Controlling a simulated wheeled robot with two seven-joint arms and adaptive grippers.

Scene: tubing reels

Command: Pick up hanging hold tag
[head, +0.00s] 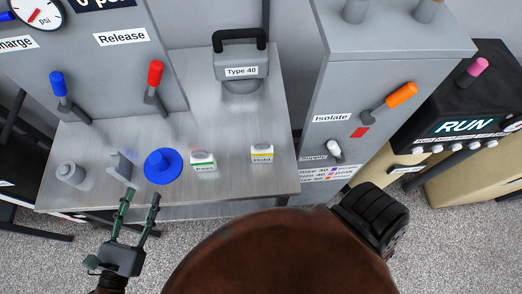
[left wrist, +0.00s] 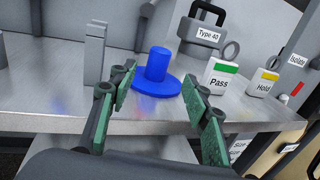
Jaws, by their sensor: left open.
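The Hold tag (head: 262,153) is a small white block with a yellow band and a ring on top. It is upright at the right part of the metal table, near the front edge, and shows at the right of the left wrist view (left wrist: 263,84). My left gripper (head: 143,193) is open and empty at the table's front left edge, well to the left of the tag. In the left wrist view its green-padded fingers are apart, with the blue spool beyond them.
On the table (head: 225,185) the green-banded Pass tag (head: 203,161) and blue flanged spool (head: 163,166) lie between my left gripper and the Hold tag. A grey Type 40 block (head: 241,72) stands behind. A grey Isolate cabinet (head: 345,95) is to the right.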

